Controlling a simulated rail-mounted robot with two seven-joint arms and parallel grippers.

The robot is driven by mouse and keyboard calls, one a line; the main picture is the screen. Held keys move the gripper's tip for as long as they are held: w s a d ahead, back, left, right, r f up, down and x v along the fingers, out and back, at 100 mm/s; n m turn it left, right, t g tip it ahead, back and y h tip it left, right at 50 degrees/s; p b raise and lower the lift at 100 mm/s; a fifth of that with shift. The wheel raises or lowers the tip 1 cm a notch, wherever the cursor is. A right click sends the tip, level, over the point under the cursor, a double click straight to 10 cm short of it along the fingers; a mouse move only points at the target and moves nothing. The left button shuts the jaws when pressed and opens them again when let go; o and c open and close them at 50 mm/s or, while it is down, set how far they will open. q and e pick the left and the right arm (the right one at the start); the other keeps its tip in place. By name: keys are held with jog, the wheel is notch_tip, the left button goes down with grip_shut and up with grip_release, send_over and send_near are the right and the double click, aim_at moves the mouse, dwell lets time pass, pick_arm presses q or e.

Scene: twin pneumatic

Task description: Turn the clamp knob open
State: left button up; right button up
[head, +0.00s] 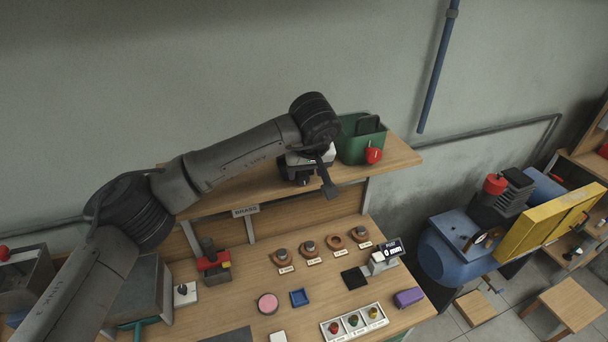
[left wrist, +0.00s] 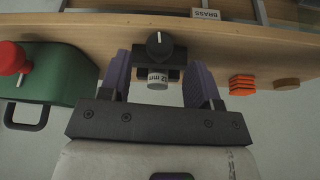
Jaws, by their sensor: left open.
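A black clamp knob (left wrist: 159,44) with a white pointer line shows in the left wrist view, at the wooden shelf (left wrist: 100,38). Below it in that picture is a black clamp block holding a small grey cylinder (left wrist: 158,79) with a printed label. My left gripper (left wrist: 162,75) is open, its two purple fingers on either side of the clamp and apart from the knob. In the head view my left gripper (head: 314,177) is at the shelf's front edge, and the arm largely hides the clamp. My right gripper is not in view.
A green container (head: 353,149) with a red knob (head: 373,155) stands close beside the gripper on the shelf. Orange pieces (left wrist: 242,85) lie on the other side. The bench below holds a white tray (head: 355,322), several copper-coloured rings and a purple block (head: 408,297).

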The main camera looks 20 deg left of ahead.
aim_at(303, 177)
pick_arm(q)
jog(key=shift+x, duration=2.05)
jog(key=c, duration=0.9)
jog(key=shift+a+f+t+h+b, duration=0.15)
jog(key=shift+f+t+h+b, duration=0.15)
jog(key=shift+b, duration=0.25)
jog(key=shift+s+r, duration=0.1)
jog(key=shift+r, duration=0.15)
